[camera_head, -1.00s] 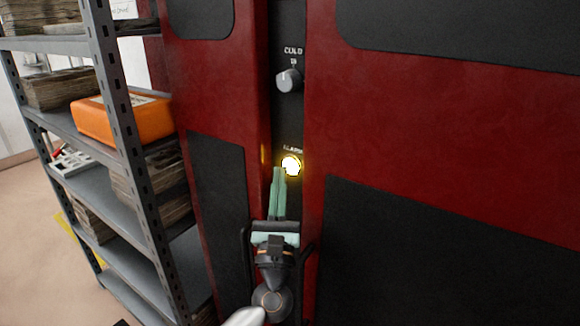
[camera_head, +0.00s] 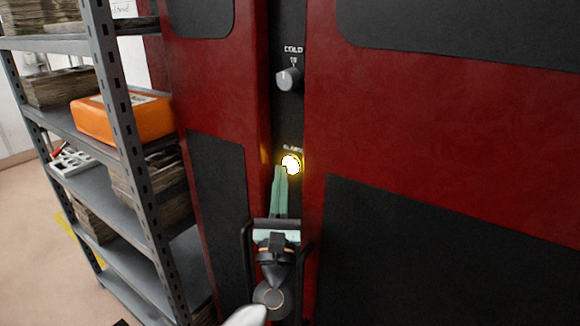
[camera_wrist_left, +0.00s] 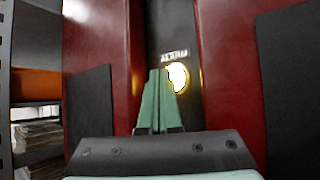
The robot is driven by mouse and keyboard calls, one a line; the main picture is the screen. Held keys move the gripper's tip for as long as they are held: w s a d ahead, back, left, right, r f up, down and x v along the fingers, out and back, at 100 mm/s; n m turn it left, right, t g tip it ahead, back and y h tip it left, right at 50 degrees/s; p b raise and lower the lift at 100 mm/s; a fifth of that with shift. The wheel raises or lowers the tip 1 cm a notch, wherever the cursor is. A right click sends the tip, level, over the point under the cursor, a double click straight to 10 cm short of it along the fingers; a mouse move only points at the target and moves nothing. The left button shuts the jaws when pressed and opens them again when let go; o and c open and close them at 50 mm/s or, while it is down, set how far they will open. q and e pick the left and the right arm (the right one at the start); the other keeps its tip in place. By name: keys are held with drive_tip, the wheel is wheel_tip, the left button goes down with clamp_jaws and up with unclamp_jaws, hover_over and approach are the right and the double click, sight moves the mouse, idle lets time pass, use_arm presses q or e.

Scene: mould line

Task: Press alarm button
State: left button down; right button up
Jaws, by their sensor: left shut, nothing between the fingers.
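The alarm button (camera_head: 291,164) glows bright yellow-white on the dark vertical strip of the red machine, under a small alarm label. It also shows in the left wrist view (camera_wrist_left: 177,77), just right of the fingertips. My left gripper (camera_head: 281,170) has its pale green fingers shut together, pointing up the strip. The fingertips appear at the lower left edge of the button and cover a small part of it. I cannot tell whether they touch it. In the left wrist view the gripper (camera_wrist_left: 155,75) is shut and empty. My right gripper is not in view.
A grey knob (camera_head: 288,79) labelled cold sits higher on the same strip. Red machine panels (camera_head: 430,130) with black insets flank the strip. A grey metal shelf rack (camera_head: 125,120) at the left holds an orange case (camera_head: 122,119) and several stacks.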

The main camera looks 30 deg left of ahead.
use_arm(q)
drive_tip(key=shift+w, duration=0.25)
drive_tip(key=shift+w, duration=0.4)
idle(0.6)
drive_tip(key=shift+s, duration=0.85)
drive_tip(key=shift+s, duration=0.1)
drive_tip(key=s, duration=0.4)
drive_tip(key=shift+s+a, duration=0.2)
drive_tip(key=shift+s, duration=0.2)
drive_tip(key=shift+d, duration=0.1)
idle(0.6)
